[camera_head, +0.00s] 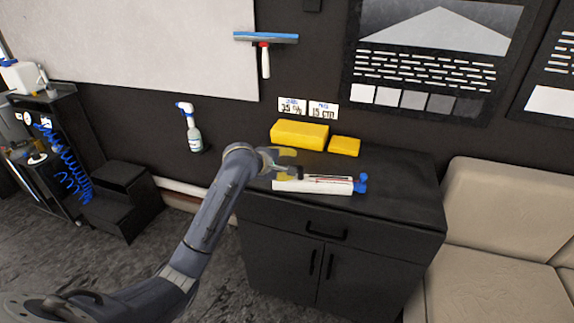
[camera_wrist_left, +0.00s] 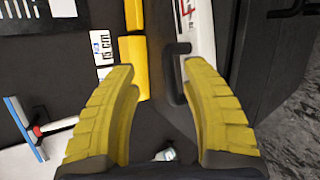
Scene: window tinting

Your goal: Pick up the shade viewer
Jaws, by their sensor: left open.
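My left gripper (camera_head: 288,165) is over the left part of the black cabinet top, its yellow fingers spread. In the left wrist view the open fingers (camera_wrist_left: 158,70) have a dark gap between them. A black, handle-like loop, probably the shade viewer's handle (camera_wrist_left: 171,75), lies close to the right finger's tip. It appears apart from the fingers, though contact is hard to tell. A long white item (camera_head: 315,186) with dark and red marks lies beside it; it also shows in the left wrist view (camera_wrist_left: 201,35). The gripper partly hides this area in the head view.
A large yellow block (camera_head: 299,135) and a smaller one (camera_head: 344,146) stand at the cabinet's back. A blue piece (camera_head: 361,183) is at the white item's right end. A spray bottle (camera_head: 191,128) and squeegee (camera_head: 265,50) are by the wall. The cabinet top's right side (camera_head: 405,190) is clear.

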